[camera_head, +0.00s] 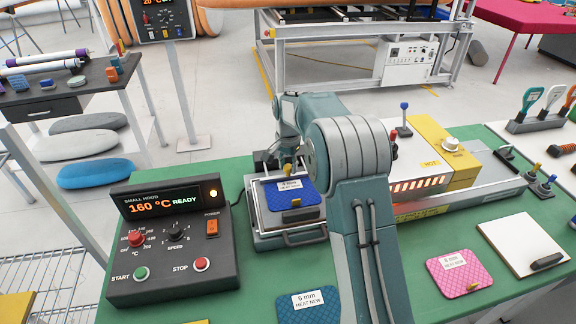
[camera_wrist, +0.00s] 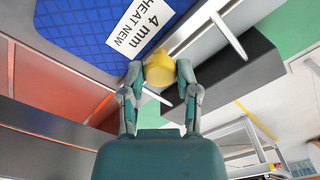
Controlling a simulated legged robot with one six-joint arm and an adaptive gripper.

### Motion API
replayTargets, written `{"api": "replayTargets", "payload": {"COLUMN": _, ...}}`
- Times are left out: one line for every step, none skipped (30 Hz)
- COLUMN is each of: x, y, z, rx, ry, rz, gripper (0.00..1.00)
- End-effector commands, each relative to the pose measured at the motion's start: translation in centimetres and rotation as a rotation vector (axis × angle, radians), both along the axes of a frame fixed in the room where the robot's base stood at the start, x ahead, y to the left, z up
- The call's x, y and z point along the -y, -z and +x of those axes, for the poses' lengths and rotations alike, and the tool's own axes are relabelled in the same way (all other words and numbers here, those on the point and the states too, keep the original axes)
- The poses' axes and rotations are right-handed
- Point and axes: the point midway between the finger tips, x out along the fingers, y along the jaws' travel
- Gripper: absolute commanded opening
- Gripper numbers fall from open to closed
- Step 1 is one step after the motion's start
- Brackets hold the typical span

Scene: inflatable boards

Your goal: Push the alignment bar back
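A yellow knob (camera_wrist: 160,70) sits between the fingertips of my gripper (camera_wrist: 160,72) in the wrist view, with a finger against each side. In the head view my gripper (camera_head: 287,160) is at the back edge of a metal tray, where a small yellow spot of the knob (camera_head: 287,168) shows. A grey metal bar (camera_wrist: 192,35) runs along the edge of a blue pad (camera_wrist: 75,35) labelled "4 mm HEAT NEW"; I take it as the alignment bar. The blue pad (camera_head: 308,204) lies on the tray (camera_head: 262,225). My arm hides much of the bar in the head view.
The control box (camera_head: 175,245) reads "160 °C READY" left of the tray. Another blue pad (camera_head: 306,305) and a pink pad (camera_head: 459,273) lie in front. Green table (camera_head: 420,235) is free between them.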

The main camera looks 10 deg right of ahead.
Motion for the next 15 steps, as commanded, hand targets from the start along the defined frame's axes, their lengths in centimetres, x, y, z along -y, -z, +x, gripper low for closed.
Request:
{"api": "replayTargets", "payload": {"x": 0.0, "y": 0.1, "z": 0.0, "rx": -0.003, "ry": 0.000, "rz": 0.000, "gripper": 0.00}}
{"api": "replayTargets", "payload": {"x": 0.0, "y": 0.2, "z": 0.0, "rx": -0.004, "ry": 0.000, "rz": 0.001, "gripper": 0.00}}
{"api": "replayTargets", "payload": {"x": 0.0, "y": 0.2, "z": 0.0, "rx": -0.004, "ry": 0.000, "rz": 0.001, "gripper": 0.00}}
{"api": "replayTargets", "payload": {"x": 0.0, "y": 0.2, "z": 0.1, "rx": -0.004, "ry": 0.000, "rz": 0.001, "gripper": 0.00}}
{"api": "replayTargets", "payload": {"x": 0.0, "y": 0.2, "z": 0.2, "rx": -0.004, "ry": 0.000, "rz": 0.001, "gripper": 0.00}}
{"api": "replayTargets", "payload": {"x": 0.0, "y": 0.2, "z": 0.5, "rx": -0.004, "ry": 0.000, "rz": 0.000, "gripper": 0.00}}
{"api": "replayTargets", "payload": {"x": 0.0, "y": 0.3, "z": 0.7, "rx": -0.006, "ry": 0.000, "rz": 0.000, "gripper": 0.00}}
{"api": "replayTargets", "payload": {"x": 0.0, "y": 0.3, "z": 1.0, "rx": -0.005, "ry": 0.000, "rz": 0.001, "gripper": 0.00}}
{"api": "replayTargets", "payload": {"x": 0.0, "y": 0.3, "z": 1.5, "rx": -0.005, "ry": 0.000, "rz": 0.001, "gripper": 0.00}}
{"api": "replayTargets", "payload": {"x": 0.0, "y": 0.3, "z": 1.9, "rx": -0.005, "ry": 0.000, "rz": 0.001, "gripper": 0.00}}
{"api": "replayTargets", "payload": {"x": 0.0, "y": 0.3, "z": 2.3, "rx": -0.005, "ry": 0.000, "rz": 0.001, "gripper": 0.00}}
{"api": "replayTargets", "payload": {"x": 0.0, "y": 0.4, "z": 2.8, "rx": -0.005, "ry": 0.000, "rz": 0.001, "gripper": 0.00}}
{"api": "replayTargets", "payload": {"x": -0.1, "y": 0.4, "z": 3.1, "rx": -0.005, "ry": 0.000, "rz": 0.001, "gripper": 0.00}}
{"api": "replayTargets", "payload": {"x": -0.1, "y": 0.3, "z": 3.4, "rx": -0.005, "ry": 0.000, "rz": 0.001, "gripper": 0.00}}
{"api": "replayTargets", "payload": {"x": -0.1, "y": 0.4, "z": 3.8, "rx": -0.005, "ry": 0.000, "rz": 0.001, "gripper": 0.00}}
